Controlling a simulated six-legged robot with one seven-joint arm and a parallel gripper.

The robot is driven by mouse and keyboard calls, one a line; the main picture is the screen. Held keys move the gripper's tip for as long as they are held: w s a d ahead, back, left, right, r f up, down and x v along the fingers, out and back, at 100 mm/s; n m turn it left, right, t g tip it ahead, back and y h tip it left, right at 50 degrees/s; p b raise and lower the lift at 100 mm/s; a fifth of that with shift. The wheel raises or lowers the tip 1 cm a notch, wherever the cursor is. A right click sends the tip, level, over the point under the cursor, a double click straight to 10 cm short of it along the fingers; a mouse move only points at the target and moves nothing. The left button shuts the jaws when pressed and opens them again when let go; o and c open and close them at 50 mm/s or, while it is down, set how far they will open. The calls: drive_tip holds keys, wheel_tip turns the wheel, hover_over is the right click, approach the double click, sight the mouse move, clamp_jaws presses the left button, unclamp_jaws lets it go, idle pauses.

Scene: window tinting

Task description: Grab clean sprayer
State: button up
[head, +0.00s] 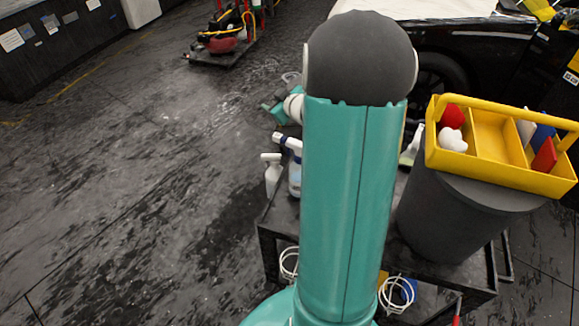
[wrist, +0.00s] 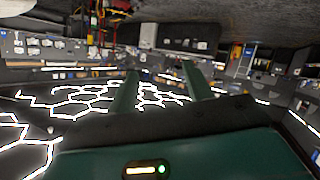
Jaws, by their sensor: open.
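My arm partly covers the second one. A further pale bottle (head: 411,148) shows to the right of my arm. I cannot read any label to tell which is the clean sprayer. My gripper (head: 276,110) is just above and left of the two bottles, partly hidden by my arm. In the wrist view its two teal fingers (wrist: 160,78) are apart with nothing between them.
A yellow caddy (head: 492,172) with colored items sits on a grey bin (head: 440,215) at the right. White coiled cables (head: 397,294) lie on the cart's lower shelf. A black car (head: 455,50) stands behind. The floor at left is clear.

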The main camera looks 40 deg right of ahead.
drive_tip(key=s+d+f+y, duration=0.1)
drive_tip(key=f, duration=0.1)
drive_tip(key=s+d+f, duration=0.1)
drive_tip(key=f, duration=0.1)
drive_tip(key=s+d+f+t+y, duration=0.1)
drive_tip(key=f, duration=0.1)
drive_tip(key=shift+d+f+n+y, duration=0.3)
drive_tip(key=shift+d+f, duration=0.1)
drive_tip(key=s+d+f+t+y, duration=0.25)
drive_tip(key=s+f+y, duration=0.25)
drive_tip(key=s+f, duration=0.45)
drive_tip(key=x, duration=0.5)
drive_tip(key=r+x, duration=0.1)
drive_tip(key=x, duration=0.1)
drive_tip(key=shift+w+a, duration=0.15)
drive_tip(key=shift+a, duration=0.15)
clamp_jaws()
